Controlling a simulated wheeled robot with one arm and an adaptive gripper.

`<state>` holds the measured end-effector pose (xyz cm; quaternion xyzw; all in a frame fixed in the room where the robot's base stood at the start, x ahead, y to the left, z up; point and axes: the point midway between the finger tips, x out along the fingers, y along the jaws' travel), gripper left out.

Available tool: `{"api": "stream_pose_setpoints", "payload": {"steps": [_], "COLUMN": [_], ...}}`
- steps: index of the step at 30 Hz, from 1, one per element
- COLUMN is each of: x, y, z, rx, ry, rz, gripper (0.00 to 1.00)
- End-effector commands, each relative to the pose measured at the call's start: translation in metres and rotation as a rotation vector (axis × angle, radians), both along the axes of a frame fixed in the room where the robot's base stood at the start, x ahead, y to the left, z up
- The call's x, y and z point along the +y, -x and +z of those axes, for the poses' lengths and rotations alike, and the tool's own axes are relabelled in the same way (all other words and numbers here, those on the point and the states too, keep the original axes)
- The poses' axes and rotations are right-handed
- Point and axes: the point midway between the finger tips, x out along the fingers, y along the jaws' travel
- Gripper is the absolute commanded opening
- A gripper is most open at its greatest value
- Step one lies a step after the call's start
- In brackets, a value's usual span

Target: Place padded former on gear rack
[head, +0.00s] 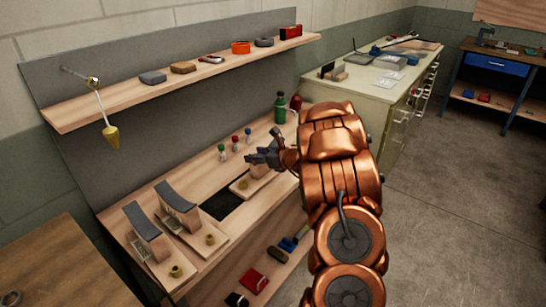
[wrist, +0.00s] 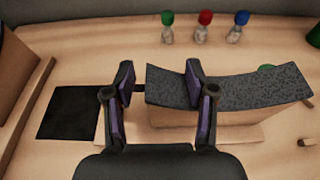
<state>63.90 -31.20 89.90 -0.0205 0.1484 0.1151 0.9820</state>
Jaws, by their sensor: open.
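A padded former with a dark speckled, curved top (wrist: 250,86) on a wooden block stands at the right in the wrist view. In the head view only part of its wooden base (head: 241,186) shows, the rest hidden by my gripper (head: 262,157). My gripper (wrist: 158,80) is open and empty. Its right finger overlaps the left part of the pad in the picture; its left finger is left of the pad's end. Contact cannot be told. Two similar padded formers (head: 143,222) (head: 178,204) stand on boards at the bench's left. I cannot tell which fixture is the gear rack.
A black square (wrist: 68,113) lies on the bench left of the former. Small bottles with green, red and blue caps (wrist: 201,27) stand behind. An upper shelf (head: 180,80) holds several small items. A green bottle (head: 280,108) stands at the bench's far end.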

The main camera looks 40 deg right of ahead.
Motion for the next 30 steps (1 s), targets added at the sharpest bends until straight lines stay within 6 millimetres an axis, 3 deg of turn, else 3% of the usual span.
{"api": "stream_pose_setpoints", "payload": {"steps": [18, 24, 30], "x": [-0.024, -0.027, -0.026], "y": [0.093, 0.108, 0.111], "z": [0.029, 0.035, 0.035], "rx": [-0.002, -0.002, 0.0], "ry": [0.0, 0.001, 0.002], "rz": [-0.004, -0.003, 0.001], "gripper": [0.56, 0.56, 0.56]}}
